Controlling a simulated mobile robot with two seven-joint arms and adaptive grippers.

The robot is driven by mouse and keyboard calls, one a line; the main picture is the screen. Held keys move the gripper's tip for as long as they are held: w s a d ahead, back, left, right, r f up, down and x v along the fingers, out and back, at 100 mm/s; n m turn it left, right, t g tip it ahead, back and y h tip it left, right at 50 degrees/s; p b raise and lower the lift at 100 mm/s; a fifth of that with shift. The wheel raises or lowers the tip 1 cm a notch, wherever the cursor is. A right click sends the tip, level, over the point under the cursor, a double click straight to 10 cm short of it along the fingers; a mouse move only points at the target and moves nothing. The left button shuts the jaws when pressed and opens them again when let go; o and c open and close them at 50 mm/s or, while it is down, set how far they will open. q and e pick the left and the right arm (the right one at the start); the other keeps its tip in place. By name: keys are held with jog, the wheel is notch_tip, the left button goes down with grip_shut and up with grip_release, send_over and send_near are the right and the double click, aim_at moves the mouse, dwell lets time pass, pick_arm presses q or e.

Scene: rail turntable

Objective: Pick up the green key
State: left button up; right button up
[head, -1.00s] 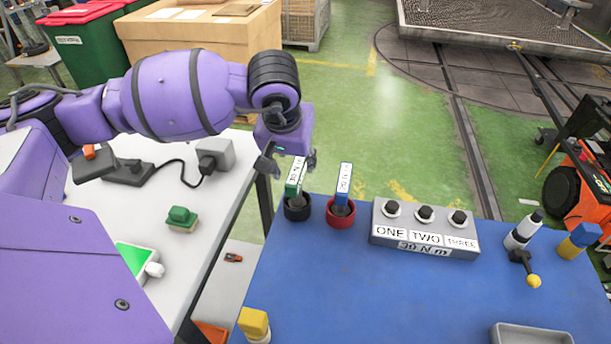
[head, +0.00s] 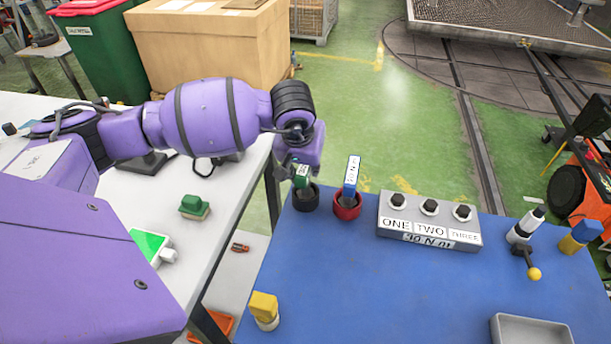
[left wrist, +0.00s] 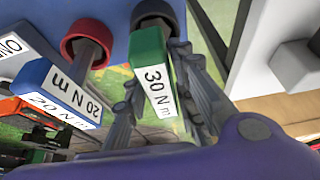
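The green key (head: 302,178), labelled 30 N m in the left wrist view (left wrist: 147,62), stands in a black round holder (head: 305,202) at the far left of the blue table. My left gripper (head: 301,168) is over the holder, with its fingers on either side of the key. In the left wrist view the key lies between the spread fingers, with a gap visible at the left finger. The gripper hides part of the key in the head view. My right gripper is in neither current view.
A blue key (head: 351,180) in a red holder (head: 347,211) stands just right of the green one. A grey box with three knobs (head: 429,225) is further right. The middle of the blue table (head: 390,290) is clear.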

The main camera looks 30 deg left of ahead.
pick_arm(q)
grip_shut()
jog(key=shift+r, duration=0.15)
